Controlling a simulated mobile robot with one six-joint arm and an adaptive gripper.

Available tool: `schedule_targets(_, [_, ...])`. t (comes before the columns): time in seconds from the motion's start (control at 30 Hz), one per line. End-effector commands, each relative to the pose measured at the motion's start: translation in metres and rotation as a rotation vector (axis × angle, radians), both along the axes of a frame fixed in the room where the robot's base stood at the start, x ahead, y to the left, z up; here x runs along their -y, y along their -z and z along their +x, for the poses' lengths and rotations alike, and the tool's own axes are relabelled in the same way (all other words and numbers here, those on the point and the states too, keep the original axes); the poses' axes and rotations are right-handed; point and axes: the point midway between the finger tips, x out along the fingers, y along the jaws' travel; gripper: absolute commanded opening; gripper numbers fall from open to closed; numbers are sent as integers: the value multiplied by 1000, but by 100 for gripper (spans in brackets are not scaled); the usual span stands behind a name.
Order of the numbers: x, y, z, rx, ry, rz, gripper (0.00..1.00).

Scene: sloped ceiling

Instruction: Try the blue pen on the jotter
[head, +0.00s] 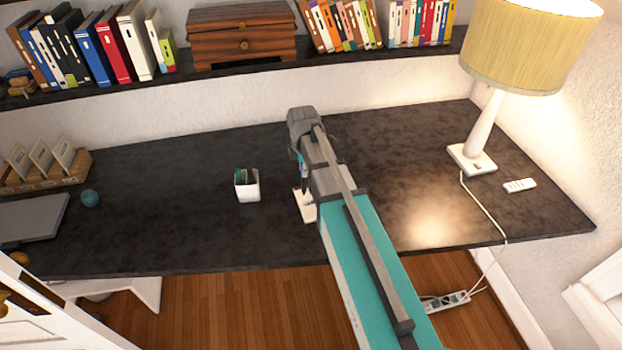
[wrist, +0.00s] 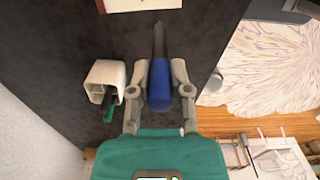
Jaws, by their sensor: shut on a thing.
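The blue pen (wrist: 160,88) is clamped between the two fingers of my gripper (wrist: 159,75); its dark end points toward the top of the wrist view. The jotter (wrist: 142,4) shows only as a pale strip with a dark edge at the top of that view, apart from the pen in the picture. In the head view my arm covers much of the jotter (head: 306,207), and its pale left part shows on the desk. My gripper (head: 303,172) is mostly hidden there beside my arm. I cannot tell the pen's height above the desk.
A white pen cup (head: 247,187) with pens stands left of the jotter; a green pen (wrist: 108,106) shows in it. A lamp (head: 473,160) and a white remote (head: 519,185) are at the right. A teal ball (head: 90,198) and grey laptop (head: 30,220) are left.

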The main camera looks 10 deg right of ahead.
Motion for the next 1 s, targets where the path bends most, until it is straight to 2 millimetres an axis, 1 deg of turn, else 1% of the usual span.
schedule_targets(0.17, [4,9,0,0,-13,0,4])
schedule_targets(0.4, [13,34,0,-1,-87,0,4])
schedule_targets(0.57, [18,47,0,-1,-137,0,4])
schedule_targets(0.7, [20,50,0,-1,-158,0,4])
schedule_targets(1.0, [21,49,0,-1,-160,0,4])
